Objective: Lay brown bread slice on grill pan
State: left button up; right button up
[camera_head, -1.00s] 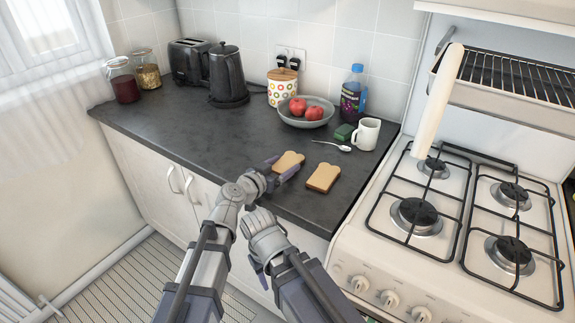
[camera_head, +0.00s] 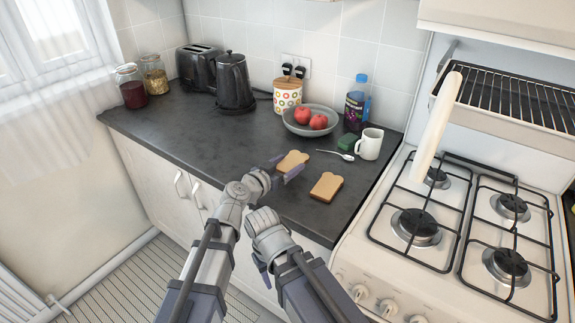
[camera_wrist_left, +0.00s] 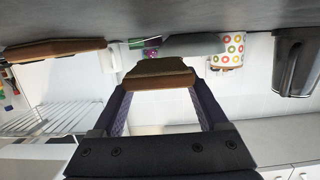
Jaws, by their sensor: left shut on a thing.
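My left gripper (camera_head: 279,169) is shut on a brown bread slice (camera_head: 292,162), the left of two on the dark counter. In the left wrist view the held slice (camera_wrist_left: 160,80) is between its two fingers. It appears slightly above the counter. A second bread slice (camera_head: 326,187) lies flat to the right, near the counter's front edge. The grill pan (camera_head: 505,105), with a wire rack and a pale handle (camera_head: 436,122), is above the hob at the upper right. My right gripper (camera_head: 264,276) hangs low before the counter; its fingers are mostly hidden.
Behind the slices are a spoon (camera_head: 337,155), a green sponge (camera_head: 347,142), a white mug (camera_head: 369,144) and a bowl (camera_head: 310,121) of red apples. The gas hob (camera_head: 464,215) stands right of the counter. The counter's left part is clear in front of the kettle (camera_head: 235,85).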

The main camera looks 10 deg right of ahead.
aim_at(287, 166)
pick_arm(q)
notch_tip(287, 166, up, 6)
jog(key=p, duration=0.5)
jog(key=shift+r, duration=0.1)
